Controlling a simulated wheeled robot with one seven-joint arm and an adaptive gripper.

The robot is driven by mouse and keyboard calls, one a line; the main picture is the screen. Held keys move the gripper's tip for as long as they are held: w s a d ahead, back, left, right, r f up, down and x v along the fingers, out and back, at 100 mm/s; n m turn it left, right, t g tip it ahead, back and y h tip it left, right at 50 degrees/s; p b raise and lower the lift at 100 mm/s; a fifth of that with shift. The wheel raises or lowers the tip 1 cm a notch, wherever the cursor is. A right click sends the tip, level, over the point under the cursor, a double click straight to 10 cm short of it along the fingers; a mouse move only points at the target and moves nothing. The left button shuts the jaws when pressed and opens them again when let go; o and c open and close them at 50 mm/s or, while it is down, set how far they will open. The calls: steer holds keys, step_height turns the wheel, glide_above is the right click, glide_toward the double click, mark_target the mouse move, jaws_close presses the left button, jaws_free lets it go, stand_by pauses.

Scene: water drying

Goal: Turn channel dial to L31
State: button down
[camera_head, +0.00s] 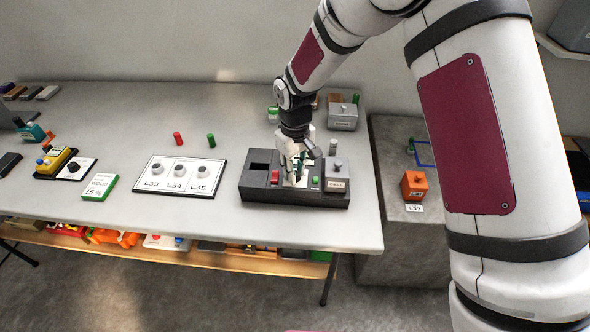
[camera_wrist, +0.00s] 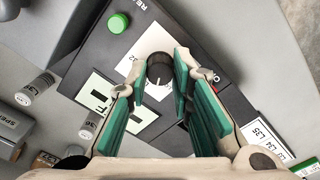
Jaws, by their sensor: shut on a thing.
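The dark instrument box (camera_head: 262,194) lies near the right end of the table. The round black channel dial (camera_wrist: 160,68) sits on its white face plate, in the upper middle of the wrist view. My gripper (camera_wrist: 160,84) points down over the box, its two green-padded fingers shut on the dial from both sides. A white pointer mark shows near the dial's front edge. The scale marks are partly covered by my fingers, so I cannot read the setting. A pale display (camera_wrist: 100,92) beside the dial is partly hidden. In the head view my gripper (camera_head: 293,168) hides the dial.
A green button (camera_wrist: 118,23) and a red block (camera_head: 274,177) are on the box. A white tray (camera_head: 178,194) marked L33, L34, L35 lies left. Grey vials (camera_wrist: 36,88) stand beside the box. An orange container (camera_head: 414,185) stands on the lower grey stand at right.

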steer(key=m, duration=0.5)
steer(key=shift+m, duration=0.3)
stand_by(0.4)
steer(key=c, duration=1.4)
jaws_free()
steer(key=shift+r, duration=0.1)
step_height(320, 180, up, 12)
steer(key=shift+f, duration=0.1)
steer(key=shift+d, duration=0.1)
